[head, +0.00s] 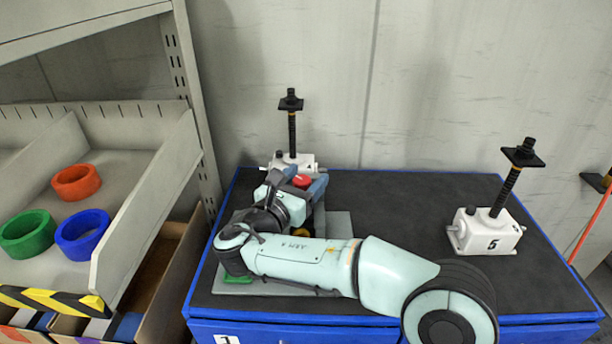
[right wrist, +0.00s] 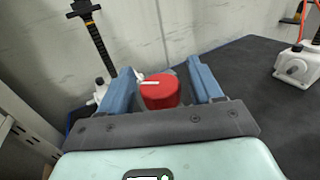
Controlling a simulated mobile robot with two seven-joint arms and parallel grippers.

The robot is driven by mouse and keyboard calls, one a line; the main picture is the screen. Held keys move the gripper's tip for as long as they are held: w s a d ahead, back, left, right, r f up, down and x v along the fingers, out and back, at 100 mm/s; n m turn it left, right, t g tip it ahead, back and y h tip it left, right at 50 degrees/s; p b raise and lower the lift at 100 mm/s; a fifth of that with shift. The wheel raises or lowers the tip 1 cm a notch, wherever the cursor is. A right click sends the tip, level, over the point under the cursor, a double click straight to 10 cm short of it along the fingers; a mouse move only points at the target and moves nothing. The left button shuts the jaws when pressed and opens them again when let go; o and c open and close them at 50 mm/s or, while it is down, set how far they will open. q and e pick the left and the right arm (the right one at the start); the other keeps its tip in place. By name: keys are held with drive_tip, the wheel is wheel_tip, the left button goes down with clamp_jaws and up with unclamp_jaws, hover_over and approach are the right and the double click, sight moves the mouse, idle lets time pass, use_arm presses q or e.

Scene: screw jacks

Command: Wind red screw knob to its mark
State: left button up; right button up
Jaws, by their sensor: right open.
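The red screw knob (right wrist: 160,92) has a white line on its top. It lies between the two blue fingers of my open right gripper (right wrist: 166,88) in the right wrist view, with a gap visible on its right side. In the head view the knob (head: 302,181) shows only in part between the fingertips of the right gripper (head: 305,187). My right arm hides most of the knob's base plate (head: 340,224). The mark for the knob cannot be made out. My left gripper is not in view.
Two white screw jacks with black threaded posts stand on the dark bench top, one behind the knob (head: 292,130) and one at the right (head: 487,232). A shelf with orange (head: 76,182), green (head: 27,235) and blue (head: 83,235) rings is at the left. The bench centre back is clear.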

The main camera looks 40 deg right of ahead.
drive_tip(key=shift+w+d, duration=0.15)
drive_tip(key=shift+d, duration=0.25)
drive_tip(key=c, duration=1)
drive_tip(key=shift+n+t, duration=0.3)
drive_tip(key=shift+t, duration=0.1)
